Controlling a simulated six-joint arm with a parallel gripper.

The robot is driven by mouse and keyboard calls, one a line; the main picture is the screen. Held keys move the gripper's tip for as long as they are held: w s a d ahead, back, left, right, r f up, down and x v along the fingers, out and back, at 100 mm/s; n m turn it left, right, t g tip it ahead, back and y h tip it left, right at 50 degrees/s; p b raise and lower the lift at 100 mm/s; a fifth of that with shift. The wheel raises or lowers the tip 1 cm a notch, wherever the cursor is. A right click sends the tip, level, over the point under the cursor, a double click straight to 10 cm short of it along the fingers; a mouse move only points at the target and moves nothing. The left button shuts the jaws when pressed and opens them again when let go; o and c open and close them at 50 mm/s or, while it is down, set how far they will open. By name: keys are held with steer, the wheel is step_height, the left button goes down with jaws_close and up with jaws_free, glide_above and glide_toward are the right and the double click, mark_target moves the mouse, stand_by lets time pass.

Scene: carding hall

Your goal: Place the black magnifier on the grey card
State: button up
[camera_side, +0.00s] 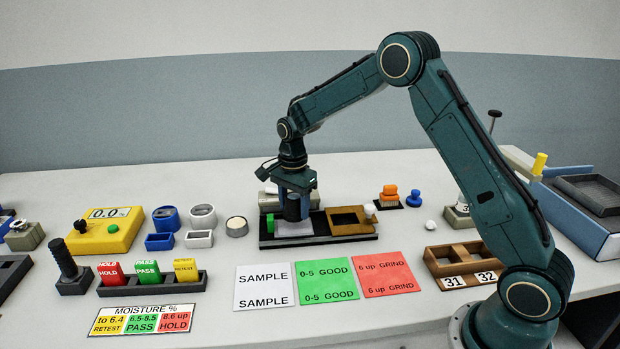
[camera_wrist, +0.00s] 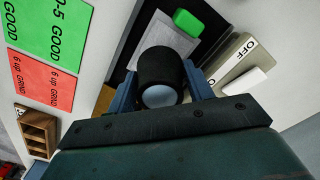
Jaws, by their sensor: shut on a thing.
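The black magnifier (camera_side: 292,208) is a short upright black cylinder held between the blue jaws of my gripper (camera_side: 294,200). In the wrist view the magnifier (camera_wrist: 160,78) shows its pale round lens between the two jaws (camera_wrist: 162,95). The light grey card (camera_side: 294,229) lies flat on the left part of a black base (camera_side: 318,239). The magnifier is over the card, and its lower end appears close to it. I cannot tell whether they touch. In the wrist view part of the grey card (camera_wrist: 146,38) shows beside the magnifier.
A wooden frame (camera_side: 366,229) sits on the base to the right. A pale box (camera_wrist: 228,62) marked OFF and a green block (camera_wrist: 188,22) are close beside the magnifier. A white SAMPLE card (camera_side: 263,287), a green card (camera_side: 326,279) and a red card (camera_side: 386,273) lie in front.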

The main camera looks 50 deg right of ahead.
mark_target(294, 215)
steer(key=shift+f, duration=1.65)
steer(key=shift+f, duration=0.15)
steer(key=o, duration=1)
step_height(294, 215, up, 11)
steer(key=shift+r, duration=0.7)
steer(key=shift+s, duration=0.1)
